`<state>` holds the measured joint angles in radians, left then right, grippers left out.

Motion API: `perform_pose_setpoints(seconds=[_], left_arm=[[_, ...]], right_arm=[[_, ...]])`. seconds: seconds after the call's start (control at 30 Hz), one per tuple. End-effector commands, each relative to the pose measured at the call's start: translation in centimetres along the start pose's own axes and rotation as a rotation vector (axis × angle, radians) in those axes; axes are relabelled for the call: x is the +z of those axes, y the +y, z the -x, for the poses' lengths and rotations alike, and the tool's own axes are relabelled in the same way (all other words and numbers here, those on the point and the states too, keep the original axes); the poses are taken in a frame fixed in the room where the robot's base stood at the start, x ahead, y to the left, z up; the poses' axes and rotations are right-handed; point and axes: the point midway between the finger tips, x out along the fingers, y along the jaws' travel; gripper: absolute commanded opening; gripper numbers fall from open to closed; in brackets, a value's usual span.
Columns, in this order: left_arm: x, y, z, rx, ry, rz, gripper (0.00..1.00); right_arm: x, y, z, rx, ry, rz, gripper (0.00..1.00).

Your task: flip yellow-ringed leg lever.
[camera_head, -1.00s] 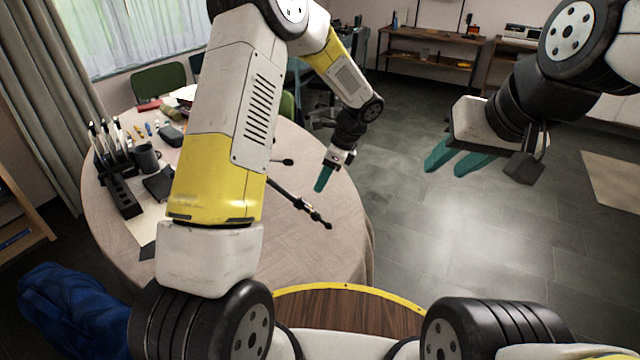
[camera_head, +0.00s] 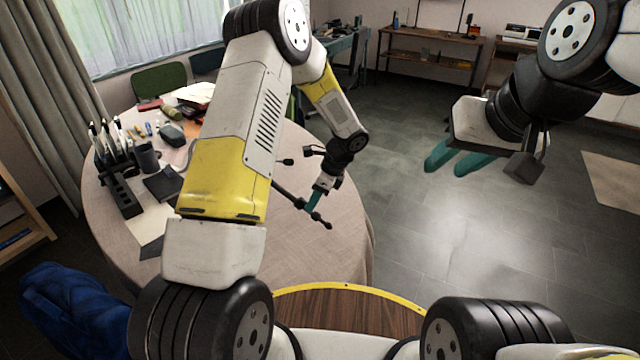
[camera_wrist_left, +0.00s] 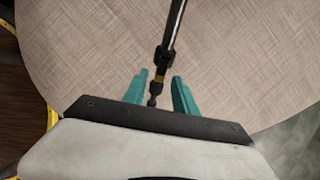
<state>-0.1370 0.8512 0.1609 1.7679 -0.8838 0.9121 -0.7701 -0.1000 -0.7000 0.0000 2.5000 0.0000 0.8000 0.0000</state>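The tripod lies on the round table, and one black leg (camera_head: 288,194) sticks out past my left arm, with its foot (camera_head: 327,225) toward the table's right edge. My left gripper (camera_head: 313,201) is at this leg's lower part. In the left wrist view the leg (camera_wrist_left: 174,25) runs between the two teal fingers of my left gripper (camera_wrist_left: 159,83), which are apart. A yellow ring (camera_wrist_left: 159,79) shows on the leg between the fingertips, with a dark clamp just above it. The lever's position is too small to tell. My right gripper (camera_head: 448,167) is open and empty, over the floor.
The cloth-covered table (camera_head: 300,250) is clear in front of the leg. A black pen holder (camera_head: 122,190), a dark mug (camera_head: 146,157) and other small items stand at its left. My left arm hides the table's middle.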

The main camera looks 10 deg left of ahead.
Motion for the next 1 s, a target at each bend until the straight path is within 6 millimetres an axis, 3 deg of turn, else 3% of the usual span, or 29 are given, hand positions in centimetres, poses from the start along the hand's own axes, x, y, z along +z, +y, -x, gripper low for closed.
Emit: perform_pose_setpoints(seconds=[0.03,0.17,0.47,1.0], left_arm=[[0.0,0.0,0.0,0.000,0.000,0.000,0.26],[0.0,0.0,0.0,0.000,0.000,0.000,0.00],[0.3,0.0,0.1,0.002,0.029,0.004,0.00],[1.4,0.1,1.2,0.004,0.465,0.004,0.00]], right_arm=[[0.0,0.0,0.0,0.000,0.000,0.000,0.36],[0.0,0.0,0.0,0.000,0.000,0.000,0.36],[0.0,0.0,0.0,0.000,0.000,0.000,0.36],[0.0,0.0,0.0,0.000,0.000,0.000,0.36]])
